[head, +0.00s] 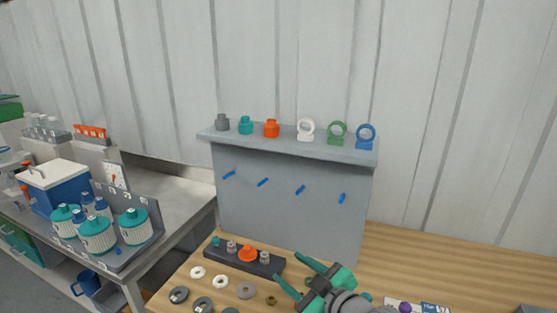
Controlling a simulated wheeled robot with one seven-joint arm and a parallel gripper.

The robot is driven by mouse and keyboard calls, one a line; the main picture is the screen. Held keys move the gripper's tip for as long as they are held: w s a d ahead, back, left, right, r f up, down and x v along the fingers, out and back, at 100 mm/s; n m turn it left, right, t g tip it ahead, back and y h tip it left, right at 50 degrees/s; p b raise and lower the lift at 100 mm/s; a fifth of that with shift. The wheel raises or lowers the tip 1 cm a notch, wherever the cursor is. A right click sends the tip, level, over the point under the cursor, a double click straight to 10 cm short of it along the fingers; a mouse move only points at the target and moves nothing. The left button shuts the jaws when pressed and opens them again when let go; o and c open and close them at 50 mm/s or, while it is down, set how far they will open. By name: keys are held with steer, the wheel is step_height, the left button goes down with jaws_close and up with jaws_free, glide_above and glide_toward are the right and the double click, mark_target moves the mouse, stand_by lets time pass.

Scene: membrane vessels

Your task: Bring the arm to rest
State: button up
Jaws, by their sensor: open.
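My gripper (301,279) shows at the bottom of the head view, with green fingers spread apart and nothing between them. It is over the wooden table (430,262), to the right of a dark block (222,258). My grey wrist and part of my arm run off the bottom edge. How high the gripper is above the table I cannot tell.
The dark block carries small fittings, one orange (248,254). Several rings (221,282) lie in front of it. A grey panel (290,210) behind has a shelf with caps and ring pieces. A side bench at left holds green-and-white vessels (97,236) and a blue cooler (58,190).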

steer(key=w+a+r+m+t, duration=0.1)
steer(key=a+m+t, duration=0.2)
steer(key=a, duration=0.1)
steer(key=s+a+f+m+t+h, duration=0.25)
steer(key=s+f+m+h, duration=0.55)
steer(key=s+f+m, duration=0.75)
steer(key=s+d+f+n+g, duration=0.1)
steer(key=s+f+n, duration=0.2)
steer(key=s, duration=0.9)
steer(key=s+d+f+n+g, duration=0.1)
steer(key=s+f+n, duration=0.3)
steer(key=s, duration=0.9)
steer(key=shift+d+f, duration=0.5)
steer(key=shift+f, duration=0.05)
steer(key=shift+s+a+n, duration=0.1)
steer(key=shift+n, duration=0.15)
